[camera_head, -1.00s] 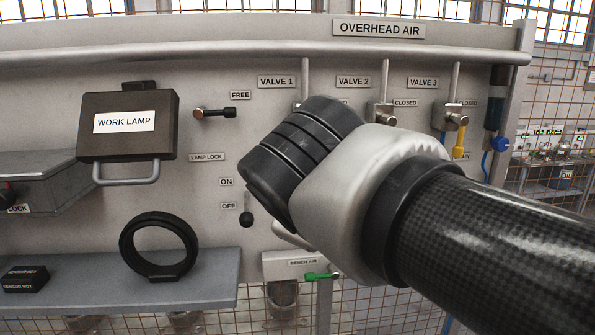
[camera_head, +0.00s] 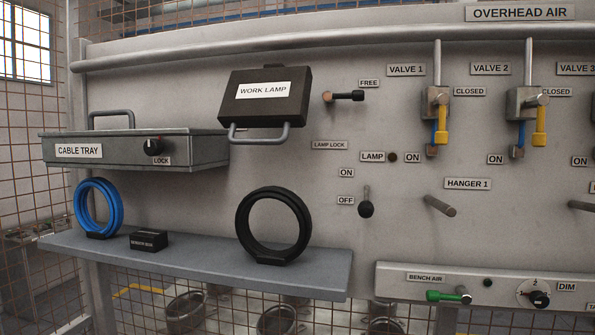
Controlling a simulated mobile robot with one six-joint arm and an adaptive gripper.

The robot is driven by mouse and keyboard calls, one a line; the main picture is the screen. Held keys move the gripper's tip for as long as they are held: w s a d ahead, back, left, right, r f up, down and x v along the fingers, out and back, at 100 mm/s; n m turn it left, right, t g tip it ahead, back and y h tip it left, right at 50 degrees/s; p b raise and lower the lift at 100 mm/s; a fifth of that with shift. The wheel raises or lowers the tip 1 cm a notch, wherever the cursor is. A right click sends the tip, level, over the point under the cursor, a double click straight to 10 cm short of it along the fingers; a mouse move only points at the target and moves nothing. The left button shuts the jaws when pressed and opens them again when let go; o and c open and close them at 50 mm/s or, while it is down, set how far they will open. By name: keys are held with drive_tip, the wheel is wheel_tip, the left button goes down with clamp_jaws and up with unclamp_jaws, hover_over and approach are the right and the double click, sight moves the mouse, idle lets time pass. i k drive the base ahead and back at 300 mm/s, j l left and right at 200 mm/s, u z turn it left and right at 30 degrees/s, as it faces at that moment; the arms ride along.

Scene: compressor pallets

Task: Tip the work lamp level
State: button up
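The work lamp (camera_head: 265,98) is a dark box with a white label and a grey bar handle (camera_head: 259,136) along its lower edge. It hangs on the panel left of centre, and its face looks tilted. The lamp lock lever (camera_head: 345,96) to its right lies sideways, just below the FREE label (camera_head: 369,83). The lamp switch (camera_head: 366,207) has its black knob down beside the OFF label. My gripper is not in view.
A cable tray (camera_head: 190,152) with a LOCK knob juts out left of the lamp. A shelf (camera_head: 200,270) below bears a blue ring (camera_head: 99,205), a small black box (camera_head: 149,240) and a black ring (camera_head: 273,225). Hanger 1 (camera_head: 440,205) sticks out at right, below valves with yellow handles.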

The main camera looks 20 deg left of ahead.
sight(269, 98)
drive_tip(key=j+u, duration=0.15)
drive_tip(key=u, duration=0.95)
